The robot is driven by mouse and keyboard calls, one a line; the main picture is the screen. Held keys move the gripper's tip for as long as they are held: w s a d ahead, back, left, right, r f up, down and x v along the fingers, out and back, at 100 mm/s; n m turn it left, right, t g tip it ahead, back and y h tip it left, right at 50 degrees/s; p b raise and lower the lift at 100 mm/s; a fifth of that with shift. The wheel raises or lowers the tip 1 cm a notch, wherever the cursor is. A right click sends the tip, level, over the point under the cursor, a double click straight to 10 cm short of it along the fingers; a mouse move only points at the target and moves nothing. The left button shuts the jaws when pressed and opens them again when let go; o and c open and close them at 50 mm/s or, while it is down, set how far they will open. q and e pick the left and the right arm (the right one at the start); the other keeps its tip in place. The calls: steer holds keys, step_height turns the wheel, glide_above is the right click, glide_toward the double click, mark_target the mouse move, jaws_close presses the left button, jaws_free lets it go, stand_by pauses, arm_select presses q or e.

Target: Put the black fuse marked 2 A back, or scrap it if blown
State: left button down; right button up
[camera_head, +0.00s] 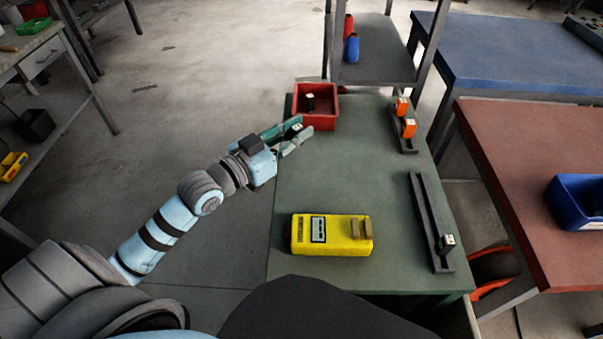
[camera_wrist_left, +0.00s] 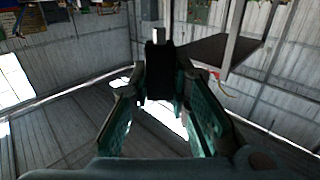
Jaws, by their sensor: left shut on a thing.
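My left gripper (camera_head: 297,131) is shut on a black fuse (camera_head: 293,129) with a pale end. It holds the fuse near the front left of the red bin (camera_head: 333,122); I cannot tell how high. In the left wrist view the black fuse (camera_wrist_left: 159,75) sits between the fingertips, its light metal end pointing away; no marking is readable. A black fuse (camera_head: 310,103) is in the red bin. Another black fuse (camera_head: 446,243) stands at the near end of the long dark rail (camera_head: 426,205). A yellow tester (camera_head: 342,236) has a small display and two brass contacts. My right gripper is not in view.
A short dark rail (camera_head: 401,135) with two orange fuses (camera_head: 409,128) is at the back right of the green table (camera_head: 355,180). The table's middle is clear. A shelf (camera_head: 375,65) stands behind. A red-brown table (camera_head: 520,150) with a blue bin (camera_head: 575,203) is right.

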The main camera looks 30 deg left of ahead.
arm_select(q)
step_height(320, 180, down, 8)
steer(key=b, duration=0.4)
steer(key=shift+r, duration=0.15)
steer(key=shift+f, duration=0.45)
steer(key=shift+r, duration=0.1)
steer(key=shift+b, duration=0.35)
steer(key=c, duration=1.5)
jaws_free()
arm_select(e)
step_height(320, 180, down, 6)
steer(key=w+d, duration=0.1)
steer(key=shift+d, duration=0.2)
